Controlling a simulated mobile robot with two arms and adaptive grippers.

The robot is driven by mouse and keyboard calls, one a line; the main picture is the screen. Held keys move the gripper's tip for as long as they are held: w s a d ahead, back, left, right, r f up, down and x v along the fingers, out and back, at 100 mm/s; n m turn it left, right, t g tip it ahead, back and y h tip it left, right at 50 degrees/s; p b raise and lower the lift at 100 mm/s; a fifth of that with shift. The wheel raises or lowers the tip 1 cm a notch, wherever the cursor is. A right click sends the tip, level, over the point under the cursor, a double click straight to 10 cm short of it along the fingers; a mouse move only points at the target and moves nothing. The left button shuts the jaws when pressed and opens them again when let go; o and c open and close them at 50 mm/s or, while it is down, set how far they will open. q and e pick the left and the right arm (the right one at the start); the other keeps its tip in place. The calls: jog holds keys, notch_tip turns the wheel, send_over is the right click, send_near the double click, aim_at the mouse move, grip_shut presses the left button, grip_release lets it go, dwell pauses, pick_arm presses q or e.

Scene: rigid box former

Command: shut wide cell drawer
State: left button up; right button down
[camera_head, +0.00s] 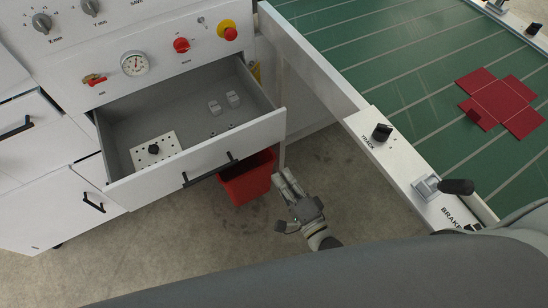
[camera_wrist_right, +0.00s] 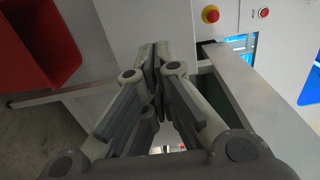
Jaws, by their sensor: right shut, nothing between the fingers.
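The wide cell drawer (camera_head: 193,160) stands pulled out from the white cabinet in the head view. Its front has a black bar handle (camera_head: 210,170). Inside lie a white perforated plate with a black knob (camera_head: 155,152) and small light blocks (camera_head: 224,103). My right gripper (camera_head: 284,178) is shut and empty, to the right of the drawer front and lower in the picture, apart from the handle. Its closed fingers fill the middle of the right wrist view (camera_wrist_right: 157,62). The drawer cannot be made out in the right wrist view. My left gripper is not in view.
A red bin (camera_head: 246,180) stands below the drawer's right end and also shows in the right wrist view (camera_wrist_right: 35,45). A green conveyor table (camera_head: 400,75) with a white rail, black knob (camera_head: 382,132) and brake lever (camera_head: 455,186) is at right.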

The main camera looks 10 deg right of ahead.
aim_at(256, 136)
jog(key=b+x, duration=0.2)
jog(key=x, duration=1)
jog(key=shift+w+a+f+b, duration=0.1)
jog(key=shift+w+f+b, duration=0.05)
jog(key=shift+b, duration=0.25)
jog(key=shift+w+a, duration=0.2)
jog(key=shift+w, duration=0.45)
jog(key=shift+w, duration=0.1)
